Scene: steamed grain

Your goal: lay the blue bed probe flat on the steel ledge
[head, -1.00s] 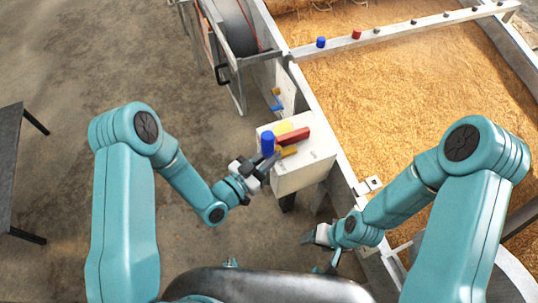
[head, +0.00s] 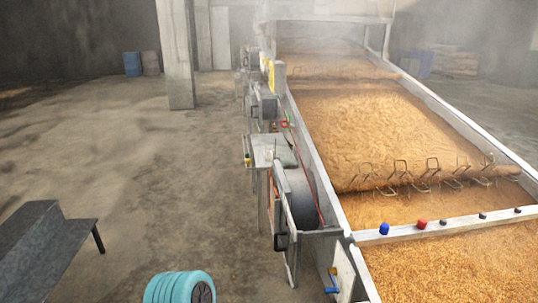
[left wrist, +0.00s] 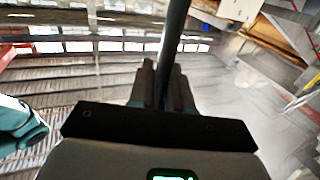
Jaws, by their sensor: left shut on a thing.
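In the left wrist view my left gripper (left wrist: 164,82) is shut on a dark, thin rod (left wrist: 176,35) that runs up out of the picture. The rod's other end and any blue part of it are out of view. In the head view a blue cap (head: 384,229) stands on the pale cross beam at the right, beside a red cap (head: 421,224). I cannot tell for sure which surface is the steel ledge; a light grey shelf (head: 272,151) sits beside the grain bed. Neither gripper shows in the head view.
The long grain bed (head: 370,120) fills the right, with wire tines across it and steam at the far end. A wheel in a frame (head: 298,200) stands at its near left side. A dark stepped bench (head: 45,240) is at left.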

